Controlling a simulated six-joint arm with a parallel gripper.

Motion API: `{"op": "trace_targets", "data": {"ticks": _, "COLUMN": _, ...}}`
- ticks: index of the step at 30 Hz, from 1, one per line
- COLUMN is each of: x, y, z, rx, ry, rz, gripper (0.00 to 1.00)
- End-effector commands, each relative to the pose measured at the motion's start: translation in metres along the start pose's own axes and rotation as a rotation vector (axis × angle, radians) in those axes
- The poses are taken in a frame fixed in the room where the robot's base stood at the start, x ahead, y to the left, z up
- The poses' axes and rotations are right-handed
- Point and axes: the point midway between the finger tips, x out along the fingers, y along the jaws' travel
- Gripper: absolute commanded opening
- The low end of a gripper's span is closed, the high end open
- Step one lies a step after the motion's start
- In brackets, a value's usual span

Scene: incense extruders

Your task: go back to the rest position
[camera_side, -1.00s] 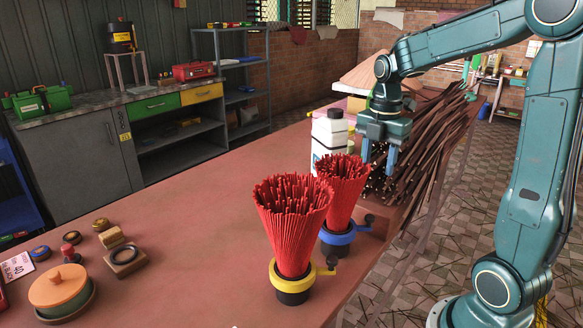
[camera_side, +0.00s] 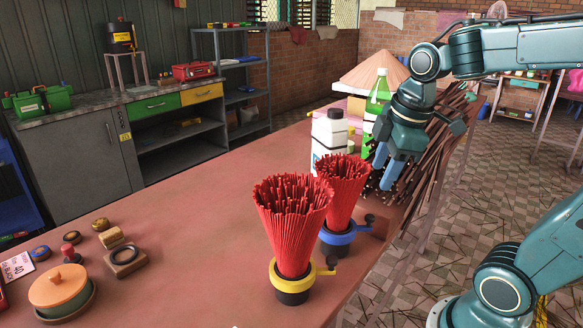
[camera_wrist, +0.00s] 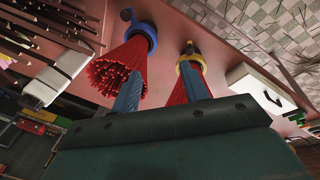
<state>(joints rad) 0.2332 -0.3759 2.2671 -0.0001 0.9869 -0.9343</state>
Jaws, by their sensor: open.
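My gripper (camera_side: 391,170) is open and empty in the side view. It hangs tilted above the pile of brown sticks, right of the white bottle and behind the red bundles. In the wrist view its two blue fingers (camera_wrist: 163,92) are spread apart with nothing between them. A red stick bundle (camera_side: 291,225) stands upright in a yellow-collared holder (camera_side: 292,281). A second red bundle (camera_side: 343,192) stands upright in a blue-collared holder (camera_side: 341,238) just behind it. Both bundles also show in the wrist view, partly covered by the fingers.
A white bottle (camera_side: 328,136) and a green bottle (camera_side: 377,92) stand behind the bundles. Brown sticks (camera_side: 425,150) lie piled at the table's right edge. An orange lidded pot (camera_side: 58,286) and small round items sit at the front left. The table's left middle (camera_side: 200,215) is bare.

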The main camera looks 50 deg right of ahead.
Motion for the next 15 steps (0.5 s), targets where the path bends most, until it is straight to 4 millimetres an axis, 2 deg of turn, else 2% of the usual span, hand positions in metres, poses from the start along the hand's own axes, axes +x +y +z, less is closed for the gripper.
{"op": "trace_targets", "data": {"ticks": 15, "x": -0.016, "y": -0.067, "z": 0.006, "rx": 0.534, "ry": 0.183, "rz": 0.045, "gripper": 0.45}}
